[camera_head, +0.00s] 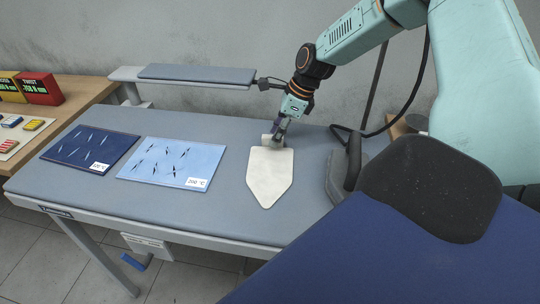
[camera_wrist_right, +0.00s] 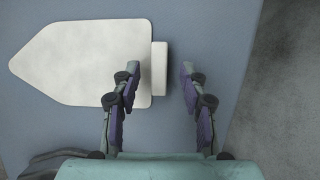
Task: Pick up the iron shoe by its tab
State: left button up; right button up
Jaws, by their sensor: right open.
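The iron shoe (camera_head: 270,176) is a flat cream plate with a pointed front end, lying on the grey-blue ironing table (camera_head: 225,225). Its tab (camera_head: 267,141) stands at the back end. My right gripper (camera_head: 279,133) is at the tab, coming down from above, and partly covers it. In the right wrist view the shoe (camera_wrist_right: 80,62) points left and the tab (camera_wrist_right: 159,68) is a short pale strip at its right end. The open fingers (camera_wrist_right: 157,82) lie either side of the tab's line, and I cannot tell the height gap. The left gripper is not in view.
A narrow sleeve board (camera_head: 195,74) is behind. A wooden table (camera_head: 60,120) with coloured boxes is at far left.

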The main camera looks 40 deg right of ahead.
jog(key=shift+s+a+f, duration=0.1)
jog(key=shift+a+f, duration=0.05)
jog(key=shift+f, duration=0.25)
jog(key=shift+w+a, duration=0.1)
jog(key=shift+w, duration=0.2)
jog(key=shift+f, duration=0.1)
jog(key=c, duration=0.3)
jog(key=shift+s, duration=0.2)
jog(key=c, duration=0.3)
jog(key=shift+w, duration=0.15)
grip_shut()
